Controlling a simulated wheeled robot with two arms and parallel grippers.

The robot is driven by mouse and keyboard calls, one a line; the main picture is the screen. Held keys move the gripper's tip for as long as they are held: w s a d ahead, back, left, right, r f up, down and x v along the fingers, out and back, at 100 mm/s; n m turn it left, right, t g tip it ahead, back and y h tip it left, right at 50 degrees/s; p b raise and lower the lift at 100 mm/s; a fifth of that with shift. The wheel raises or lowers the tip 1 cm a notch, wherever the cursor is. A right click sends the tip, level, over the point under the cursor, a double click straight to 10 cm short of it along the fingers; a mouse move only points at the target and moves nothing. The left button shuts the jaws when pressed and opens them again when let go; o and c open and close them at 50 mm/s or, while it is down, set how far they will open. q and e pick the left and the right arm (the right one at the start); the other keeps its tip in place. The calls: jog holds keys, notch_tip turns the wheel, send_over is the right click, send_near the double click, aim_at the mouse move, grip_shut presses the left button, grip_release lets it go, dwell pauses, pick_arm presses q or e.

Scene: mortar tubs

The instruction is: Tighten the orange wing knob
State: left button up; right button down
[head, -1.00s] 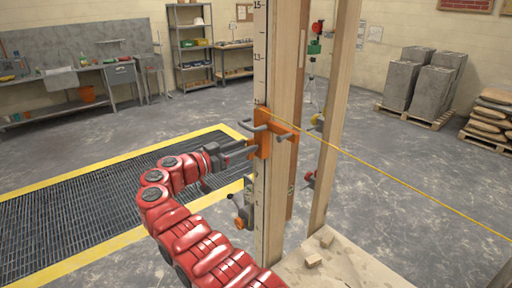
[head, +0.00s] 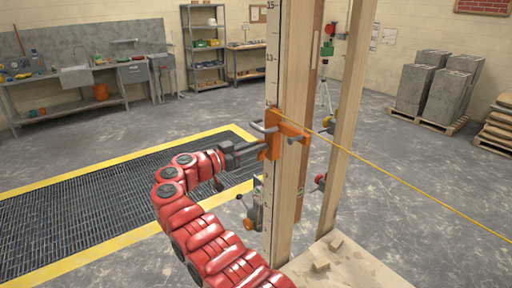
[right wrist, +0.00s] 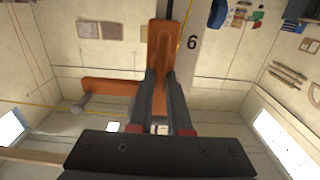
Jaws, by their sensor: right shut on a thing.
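An orange clamp (head: 275,130) with grey pins is fixed on the upright measuring post (head: 271,85). My right gripper (head: 264,148) reaches it from the left at about the clamp's height. In the right wrist view, the fingers (right wrist: 163,78) are shut on an orange part that appears to be the wing knob (right wrist: 162,52). The fingers hide part of it, and its exact turn angle cannot be told. An orange arm with a grey pin (right wrist: 112,88) sticks out to the left there. My left gripper is not in view.
A yellow line (head: 400,180) runs from the clamp to the lower right. A second wooden post (head: 348,130) stands close on the right. Another grey clamp (head: 248,212) sits lower on the measuring post. A floor grating (head: 90,210) lies left.

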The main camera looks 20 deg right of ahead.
jog(key=shift+f+m, duration=0.15)
jog(key=shift+m, duration=0.15)
jog(key=m+b, duration=0.1)
jog(key=m, duration=0.1)
jog(key=m+b, duration=0.2)
jog(key=shift+s+d+f+m, duration=0.1)
jog(key=shift+s+f+m, duration=0.05)
jog(key=shift+s+m, duration=0.2)
jog(key=m+b, duration=0.2)
jog(key=m, duration=0.1)
jog(key=m+b, duration=0.1)
jog(key=shift+s+d+f, duration=0.15)
jog(key=shift+s, duration=0.15)
jog(key=m+b, duration=0.2)
jog(key=m, duration=0.1)
jog(key=m+b, duration=0.1)
jog(key=m, duration=0.1)
jog(key=shift+s+f+m, duration=0.15)
jog(key=shift+f+m, duration=0.1)
jog(key=shift+m+b, duration=0.7)
jog(key=shift+m, duration=0.8)
jog(key=shift+r, duration=0.1)
